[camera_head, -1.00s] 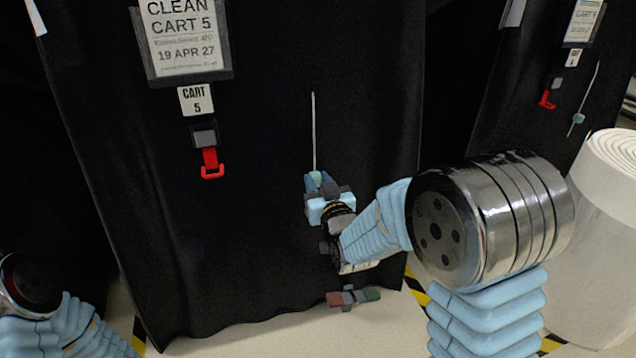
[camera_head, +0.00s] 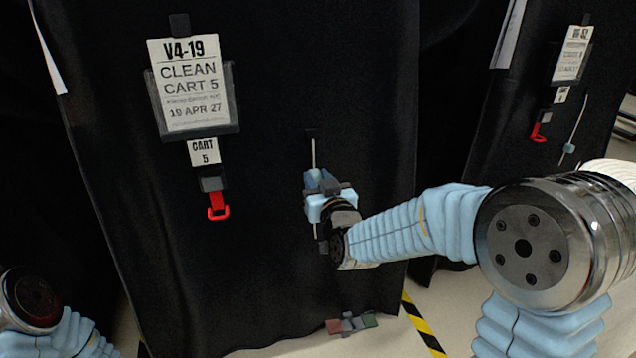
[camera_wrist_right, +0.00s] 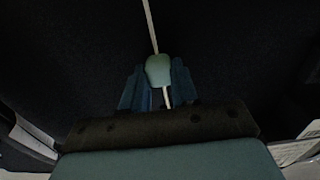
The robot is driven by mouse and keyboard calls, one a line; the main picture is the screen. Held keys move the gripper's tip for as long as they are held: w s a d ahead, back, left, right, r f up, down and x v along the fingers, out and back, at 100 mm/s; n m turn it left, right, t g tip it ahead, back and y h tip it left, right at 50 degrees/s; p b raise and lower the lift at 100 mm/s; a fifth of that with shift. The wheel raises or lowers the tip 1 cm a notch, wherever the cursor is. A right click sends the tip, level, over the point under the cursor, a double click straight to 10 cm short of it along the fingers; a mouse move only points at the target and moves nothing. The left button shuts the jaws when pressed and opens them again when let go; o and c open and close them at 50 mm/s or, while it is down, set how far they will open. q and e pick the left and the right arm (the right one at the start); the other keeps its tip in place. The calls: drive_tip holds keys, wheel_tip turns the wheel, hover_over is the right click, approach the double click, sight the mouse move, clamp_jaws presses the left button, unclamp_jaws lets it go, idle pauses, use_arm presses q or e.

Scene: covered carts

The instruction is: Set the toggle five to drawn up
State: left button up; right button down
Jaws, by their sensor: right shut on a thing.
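Toggle five is a pale blue-green cord lock on a thin white cord, on the black cover (camera_head: 255,250) of cart 5. My right gripper (camera_head: 318,178) is shut on the toggle, some way below the cord's top end. In the right wrist view the toggle (camera_wrist_right: 158,70) sits between the two blue fingers, with cord above it and a short piece below. Part of the toggle is hidden by the fingers. Only part of my left arm shows at the lower left; its gripper is out of view.
A clear sign pocket (camera_head: 193,95), a cart 5 tag (camera_head: 204,152) and a red pull (camera_head: 218,207) hang left of the cord. A red and green clip (camera_head: 350,323) is at the cover's bottom. Another covered cart with its own toggle (camera_head: 568,149) stands right.

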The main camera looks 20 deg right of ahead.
drive_tip(key=c, duration=0.8)
unclamp_jaws()
drive_tip(key=shift+w, duration=0.1)
drive_tip(key=shift+c, duration=0.2)
drive_tip(key=s+b, duration=0.6)
drive_tip(key=s, duration=0.7)
drive_tip(key=shift+s+d, duration=0.2)
drive_tip(key=shift+s, duration=0.2)
drive_tip(key=shift+f, duration=0.1)
